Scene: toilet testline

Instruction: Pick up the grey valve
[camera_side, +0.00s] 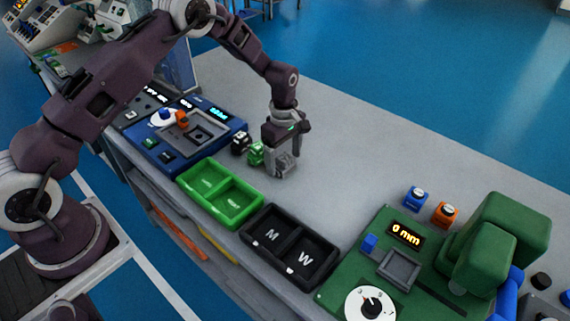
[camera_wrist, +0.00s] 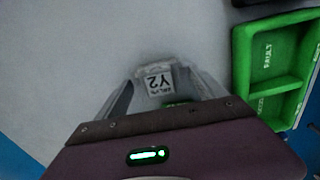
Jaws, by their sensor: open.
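The grey valve (camera_wrist: 157,79), with a white label reading "Y2", lies on the grey table between the two fingers of my gripper (camera_wrist: 162,92) in the wrist view. The fingers are spread, one on each side of it. In the side view my gripper (camera_side: 281,150) points down at the table, and the grey valve (camera_side: 285,165) is low at its fingers, partly hidden by them. I cannot tell whether the fingers touch the valve.
A green valve (camera_side: 256,154) and a black valve (camera_side: 239,142) stand close to the left of my gripper. A green two-compartment tray (camera_side: 214,213) and a black "M" and "W" tray (camera_side: 252,249) sit along the front edge.

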